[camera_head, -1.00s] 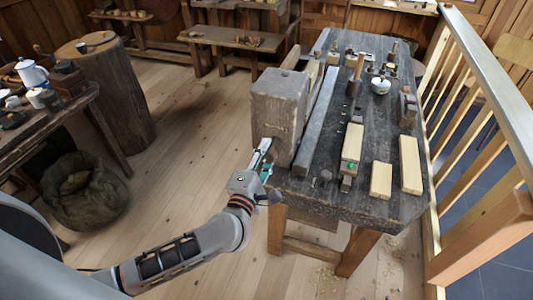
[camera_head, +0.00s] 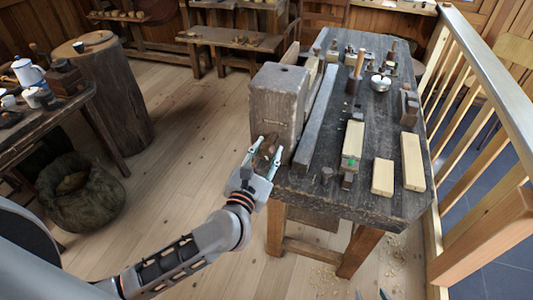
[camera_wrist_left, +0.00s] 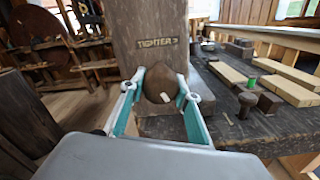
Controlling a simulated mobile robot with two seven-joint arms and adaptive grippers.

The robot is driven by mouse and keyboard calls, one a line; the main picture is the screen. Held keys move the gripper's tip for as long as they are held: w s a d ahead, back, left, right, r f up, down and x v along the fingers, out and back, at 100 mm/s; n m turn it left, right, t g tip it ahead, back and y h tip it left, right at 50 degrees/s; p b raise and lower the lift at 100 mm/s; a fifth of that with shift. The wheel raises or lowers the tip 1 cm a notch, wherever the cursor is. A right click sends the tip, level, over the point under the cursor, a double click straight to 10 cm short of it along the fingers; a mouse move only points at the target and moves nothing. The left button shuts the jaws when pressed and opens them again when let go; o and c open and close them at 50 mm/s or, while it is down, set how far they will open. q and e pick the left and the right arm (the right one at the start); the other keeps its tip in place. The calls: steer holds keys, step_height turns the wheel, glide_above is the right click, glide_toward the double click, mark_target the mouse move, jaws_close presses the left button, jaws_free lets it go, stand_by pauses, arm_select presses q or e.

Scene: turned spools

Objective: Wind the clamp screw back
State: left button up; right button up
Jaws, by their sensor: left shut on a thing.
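My left gripper (camera_head: 266,154) is at this knob, at the near left end of the bench. In the left wrist view its two teal fingers (camera_wrist_left: 158,95) lie on either side of the knob and are shut on it. A small pale mark shows on the knob's face. The screw's shaft is hidden behind the knob. Two dark tips of my right gripper (camera_head: 371,295) show apart at the bottom edge.
The wooden block (camera_head: 278,100) stands at the left end of the dark workbench (camera_head: 385,205). Pale wood pieces (camera_head: 383,177), a chisel-like tool (camera_head: 355,72) and a small white pot (camera_head: 381,83) are on the bench. A railing (camera_head: 490,90) runs along the right.

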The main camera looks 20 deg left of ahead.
arm_select(q)
steer(key=n+b, duration=0.1)
steer(key=n, duration=0.2)
steer(key=shift+w+r, duration=0.1)
steer(key=n+b, duration=0.3)
steer(key=shift+n, duration=0.4)
steer(key=shift+d+n+b, duration=0.1)
steer(key=shift+n+b, duration=0.25)
steer(key=shift+n, duration=0.25)
arm_select(e)
step_height(320, 180, down, 6)
steer(key=shift+s+d+f, duration=0.25)
steer(key=shift+s+d, duration=0.05)
steer(key=shift+s, duration=0.15)
arm_select(q)
steer(key=shift+r+n, duration=0.1)
steer(key=shift+n, duration=0.2)
arm_select(e)
steer(key=shift+w+r, duration=0.1)
arm_select(q)
steer(key=o, duration=1.1)
steer(key=shift+o, duration=0.2)
steer(key=shift+d, duration=0.1)
arm_select(e)
steer(key=shift+f, duration=0.2)
